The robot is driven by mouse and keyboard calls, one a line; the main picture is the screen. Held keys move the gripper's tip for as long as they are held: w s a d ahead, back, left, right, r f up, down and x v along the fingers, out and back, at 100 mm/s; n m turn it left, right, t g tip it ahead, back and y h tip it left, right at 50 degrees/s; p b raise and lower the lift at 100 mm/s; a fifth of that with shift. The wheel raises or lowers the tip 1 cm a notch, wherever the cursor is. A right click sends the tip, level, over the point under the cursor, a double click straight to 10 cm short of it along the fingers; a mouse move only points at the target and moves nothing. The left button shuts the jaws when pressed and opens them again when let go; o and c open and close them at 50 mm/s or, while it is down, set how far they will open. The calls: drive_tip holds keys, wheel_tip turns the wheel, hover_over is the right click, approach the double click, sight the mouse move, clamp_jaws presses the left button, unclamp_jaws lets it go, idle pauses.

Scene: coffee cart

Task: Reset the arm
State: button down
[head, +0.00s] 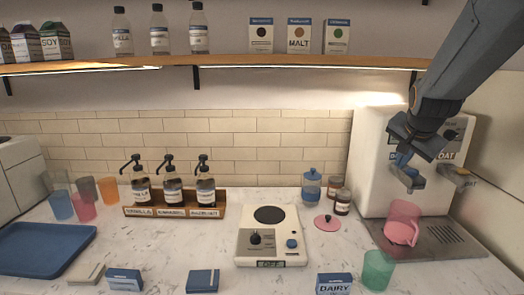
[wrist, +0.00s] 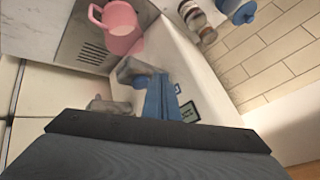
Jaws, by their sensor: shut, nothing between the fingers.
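My arm reaches down from the upper right in the head view. My gripper (head: 402,163) is in front of the white oat dispenser (head: 375,150), near its two grey taps (head: 455,178). In the wrist view, the two blue fingers of my gripper (wrist: 161,96) are together with nothing between them. The grey taps (wrist: 135,68) show close to the fingers there. A pink pitcher (head: 402,232) stands below on the drip tray (head: 440,245); it also shows in the wrist view (wrist: 122,28). Whether the fingers touch a tap is unclear.
A green cup (head: 377,270) stands in front of the tray. A hot plate (head: 268,247), a blue jar (head: 311,188) and a pink lid (head: 327,223) are to the left. A shelf (head: 220,62) with bottles and boxes runs above. The right wall is close to my arm.

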drive_tip(key=s+a+f+n+g+y, duration=0.1)
drive_tip(key=s+a+f+n+g, duration=0.1)
drive_tip(key=s+a+f+n, duration=0.2)
drive_tip(key=s+a+f+n+g+y+b, duration=0.1)
drive_tip(key=s+a+f+n, duration=0.3)
drive_tip(key=s+a+f, duration=0.5)
drive_tip(key=s+a+f+n+g+y, duration=0.1)
drive_tip(key=s+a+f+n+g, duration=0.2)
drive_tip(key=s+a+f, duration=0.4)
drive_tip(key=shift+s+a+f+n+b, duration=0.1)
drive_tip(key=shift+s+a+n+b, duration=0.15)
drive_tip(key=shift+a, duration=0.5)
drive_tip(key=shift+s+a+f+n+b, duration=0.15)
drive_tip(key=shift+a+n, duration=0.2)
drive_tip(key=shift+a, duration=0.4)
